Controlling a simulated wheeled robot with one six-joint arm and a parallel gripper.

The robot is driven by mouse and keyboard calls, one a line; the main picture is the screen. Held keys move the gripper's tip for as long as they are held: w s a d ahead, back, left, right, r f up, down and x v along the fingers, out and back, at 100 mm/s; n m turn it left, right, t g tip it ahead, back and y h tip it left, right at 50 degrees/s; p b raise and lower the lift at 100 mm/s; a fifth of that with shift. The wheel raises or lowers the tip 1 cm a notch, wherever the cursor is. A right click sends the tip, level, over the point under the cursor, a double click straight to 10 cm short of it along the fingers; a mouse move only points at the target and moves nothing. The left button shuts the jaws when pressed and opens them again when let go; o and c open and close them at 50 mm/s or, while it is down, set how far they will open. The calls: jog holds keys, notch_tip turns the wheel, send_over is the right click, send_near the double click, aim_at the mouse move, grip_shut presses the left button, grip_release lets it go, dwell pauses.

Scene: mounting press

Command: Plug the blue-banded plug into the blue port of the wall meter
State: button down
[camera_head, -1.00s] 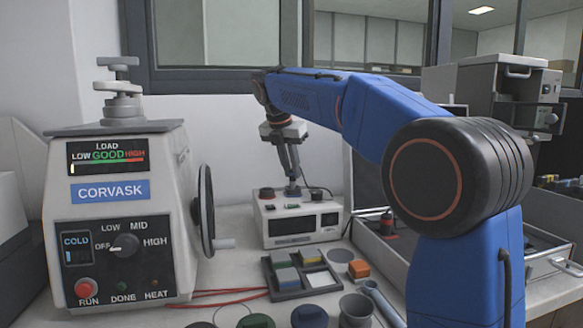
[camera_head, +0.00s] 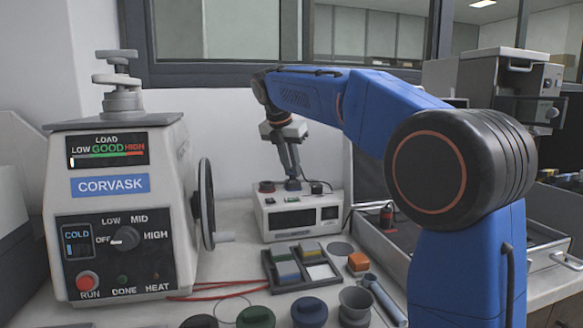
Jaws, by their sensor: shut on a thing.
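A white box-shaped meter (camera_head: 274,222) with two dark display windows stands on the bench against the wall, at the middle of the view. My gripper (camera_head: 292,174) points down over its top, coming from the blue arm above. It is shut on a small blue-banded plug (camera_head: 293,184), which is at the meter's top face. The fingers and the small size hide the blue port, and I cannot tell whether the plug is seated in it. A red fitting (camera_head: 266,187) is left of the plug and a dark fitting with a cable (camera_head: 316,188) is right of it.
The CORVASK press (camera_head: 120,200) with its side handwheel (camera_head: 206,205) stands at the left. A red cable (camera_head: 205,292) crosses the bench. An open case (camera_head: 400,240) is at the right.

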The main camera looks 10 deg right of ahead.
jog(key=shift+f, duration=0.25)
jog(key=c, duration=1)
grip_release()
jog(key=shift+r, duration=3.75)
jog(key=shift+s, duration=0.1)
